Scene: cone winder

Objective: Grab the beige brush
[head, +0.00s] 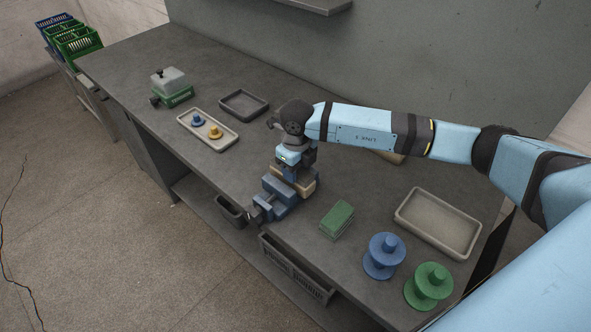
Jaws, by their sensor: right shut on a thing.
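My right gripper (289,174) points down over the front part of the bench, left of centre. It is shut on the beige brush (308,187). Only parts of the brush show, on either side of the jaws; the gripper hides the rest. Whether the brush touches the bench or the blue device below it, I cannot tell. My left gripper is not in view.
A blue device (278,204) sits close by at the bench's front edge. A green block (338,219), blue spool (384,257), green spool (428,287) and beige tray (410,220) lie right. A small tray (222,140), dark tray (263,100) and green-based device (178,97) stand left.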

